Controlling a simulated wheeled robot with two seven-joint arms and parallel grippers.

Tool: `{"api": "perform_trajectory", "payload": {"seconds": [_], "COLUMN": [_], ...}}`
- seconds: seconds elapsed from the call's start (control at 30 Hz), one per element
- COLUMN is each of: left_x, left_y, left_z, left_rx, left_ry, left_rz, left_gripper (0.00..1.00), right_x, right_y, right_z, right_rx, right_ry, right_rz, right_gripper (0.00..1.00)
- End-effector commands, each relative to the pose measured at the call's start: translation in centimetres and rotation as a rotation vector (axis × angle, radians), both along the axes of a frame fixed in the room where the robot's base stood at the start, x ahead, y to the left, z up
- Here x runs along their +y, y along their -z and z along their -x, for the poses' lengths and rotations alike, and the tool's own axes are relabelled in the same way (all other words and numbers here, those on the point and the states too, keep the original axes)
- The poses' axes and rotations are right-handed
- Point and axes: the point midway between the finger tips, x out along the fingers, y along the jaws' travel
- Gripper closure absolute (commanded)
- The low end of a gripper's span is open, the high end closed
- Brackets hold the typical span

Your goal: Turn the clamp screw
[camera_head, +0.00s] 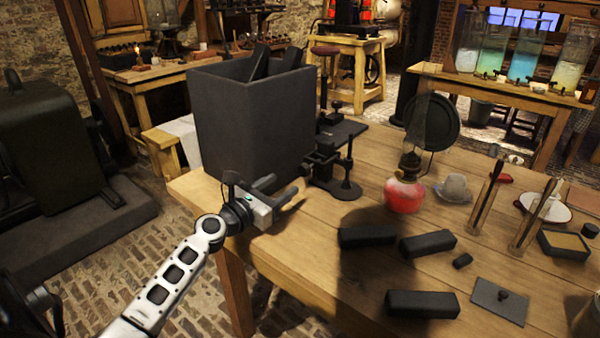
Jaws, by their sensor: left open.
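A black metal clamp device (324,160) stands on the wooden table, just right of the large dark box. It has a flat base and upright posts with knobs; I cannot tell for sure which part is the clamp screw. My left gripper (280,188) is open over the table's near left edge, in front of the box and left of the clamp. Its fingers point toward the clamp, apart from it, with nothing between them. My right gripper is not in view.
The dark open box (252,125) stands behind my left gripper. An oil lamp with a red base (404,195) stands right of the clamp. Several black blocks (422,304) lie on the front of the table (300,260). Two upright tools stand at the right.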

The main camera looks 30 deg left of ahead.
Motion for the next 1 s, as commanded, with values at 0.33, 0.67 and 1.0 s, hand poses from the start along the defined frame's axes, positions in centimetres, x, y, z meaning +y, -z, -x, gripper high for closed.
{"api": "perform_trajectory", "payload": {"seconds": [0.33,0.67,1.0], "left_x": [-0.5,-0.7,-0.7], "left_y": [0.1,0.1,0.1], "left_z": [-6.5,-8.0,-8.0], "left_rx": [-0.002,0.001,0.001], "left_ry": [-0.001,0.0,0.001], "left_rz": [0.0,-0.002,-0.002], "left_gripper": [0.47,0.47,0.92], "right_x": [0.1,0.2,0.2], "right_y": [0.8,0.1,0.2], "right_z": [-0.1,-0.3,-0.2], "right_rx": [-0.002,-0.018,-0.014], "right_ry": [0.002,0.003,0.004], "right_rz": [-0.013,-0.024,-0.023], "right_gripper": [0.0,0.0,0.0]}}
